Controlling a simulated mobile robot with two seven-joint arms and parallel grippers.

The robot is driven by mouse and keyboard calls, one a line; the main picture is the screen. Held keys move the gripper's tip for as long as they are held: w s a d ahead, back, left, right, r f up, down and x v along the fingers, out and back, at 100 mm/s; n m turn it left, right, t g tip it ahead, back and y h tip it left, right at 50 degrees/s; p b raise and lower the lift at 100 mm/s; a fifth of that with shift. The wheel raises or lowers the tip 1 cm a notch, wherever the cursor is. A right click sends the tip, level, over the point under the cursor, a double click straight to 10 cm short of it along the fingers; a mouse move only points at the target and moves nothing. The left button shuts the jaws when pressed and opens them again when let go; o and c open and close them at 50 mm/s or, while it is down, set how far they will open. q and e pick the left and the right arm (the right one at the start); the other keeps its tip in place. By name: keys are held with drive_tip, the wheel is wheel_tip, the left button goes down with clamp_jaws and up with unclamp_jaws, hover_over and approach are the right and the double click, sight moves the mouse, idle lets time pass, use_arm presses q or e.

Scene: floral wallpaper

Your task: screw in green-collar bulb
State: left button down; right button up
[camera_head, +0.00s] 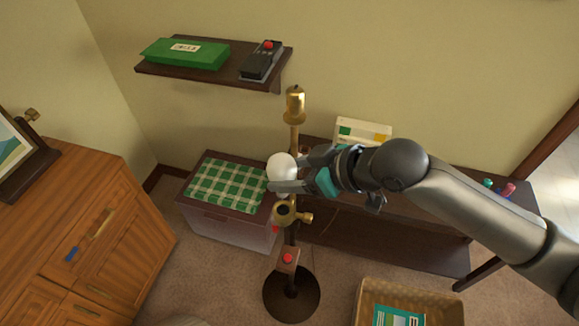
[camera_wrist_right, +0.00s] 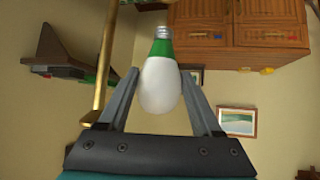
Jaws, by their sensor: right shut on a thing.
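My right gripper (camera_head: 288,174) is shut on a white bulb (camera_head: 281,164). In the right wrist view the bulb (camera_wrist_right: 160,88) sits between both fingers, its green collar (camera_wrist_right: 161,48) and metal screw base pointing away from the palm. In the head view the collar is hidden. A brass lamp stand (camera_head: 295,136) rises behind the gripper, with a brass socket (camera_head: 295,103) at its top and another brass fitting (camera_head: 285,213) lower down, below the gripper. The bulb is apart from the top socket. My left gripper is not in view.
A wall shelf (camera_head: 150,68) holds a green box and a dark device with a red button. A chest with a checked cloth (camera_head: 228,186) stands left of the lamp. A dark table (camera_head: 400,247) and a wicker basket (camera_head: 365,300) are right. A wooden cabinet (camera_head: 120,220) fills the left.

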drive_tip(key=shift+f+b, duration=1.1)
drive_tip(key=shift+f, duration=1.35)
drive_tip(key=shift+p, duration=0.6)
drive_tip(key=shift+p, duration=0.7)
drive_tip(key=shift+f+b, duration=0.55)
drive_tip(key=shift+f, duration=0.8)
drive_tip(key=o, duration=1.5)
drive_tip(key=shift+d, duration=0.1)
drive_tip(key=v, duration=1.5)
drive_tip(key=shift+s+r, duration=0.1)
drive_tip(key=shift+r, duration=0.1)
